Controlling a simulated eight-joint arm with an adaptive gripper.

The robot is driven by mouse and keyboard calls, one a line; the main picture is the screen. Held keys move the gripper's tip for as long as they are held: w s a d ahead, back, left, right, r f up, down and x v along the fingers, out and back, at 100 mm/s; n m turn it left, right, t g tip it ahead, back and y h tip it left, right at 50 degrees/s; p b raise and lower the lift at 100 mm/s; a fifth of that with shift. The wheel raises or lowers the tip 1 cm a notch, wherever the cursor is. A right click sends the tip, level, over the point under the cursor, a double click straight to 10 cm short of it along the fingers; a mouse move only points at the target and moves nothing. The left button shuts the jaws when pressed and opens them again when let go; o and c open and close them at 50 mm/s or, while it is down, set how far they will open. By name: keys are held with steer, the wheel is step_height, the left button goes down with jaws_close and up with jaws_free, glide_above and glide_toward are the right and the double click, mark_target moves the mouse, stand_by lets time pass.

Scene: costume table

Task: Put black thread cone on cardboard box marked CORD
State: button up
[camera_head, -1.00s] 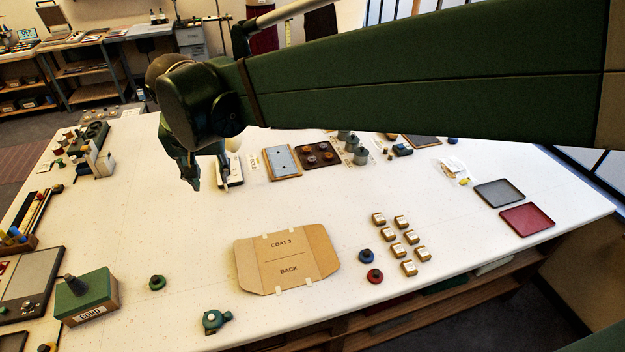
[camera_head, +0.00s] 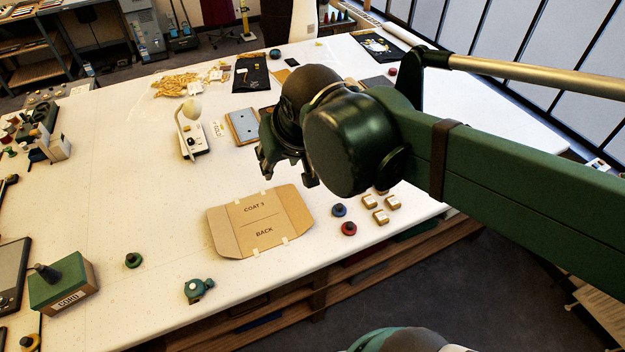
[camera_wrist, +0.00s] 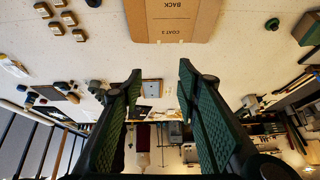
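The box marked CORD (camera_head: 68,285), with a green top and a brown side bearing a white label, stands at the lower left of the head view. A dark cone-shaped piece (camera_head: 45,271), which looks like the black thread cone, is on its top, slightly tilted in the picture. My gripper (camera_head: 287,180) is far to the right of the box, above the table behind the cardboard pattern. In the wrist view my gripper (camera_wrist: 160,75) has its two green fingers wide apart with nothing between them. A green box edge (camera_wrist: 306,28) shows at the upper right there.
A cardboard pattern (camera_head: 258,222) lies mid-table. Blue and red spools (camera_head: 348,229) and small boxes (camera_head: 380,217) lie right of it. A green tape dispenser (camera_head: 199,290) and green spool (camera_head: 133,260) are near the box. A white lamp (camera_head: 190,125) stands behind. Bare table lies between box and lamp.

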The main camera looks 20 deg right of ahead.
steer(key=s+d+f+t, duration=0.1)
steer(key=s+d+f, duration=0.2)
steer(key=s+d, duration=0.2)
steer(key=shift+s+d+f, duration=0.15)
steer(key=shift+s+f, duration=0.15)
steer(key=shift+s, duration=0.1)
steer(key=shift+f, duration=0.1)
step_height(320, 180, down, 11)
steer(key=b, duration=1.1)
steer(key=shift+f, duration=0.1)
stand_by(0.6)
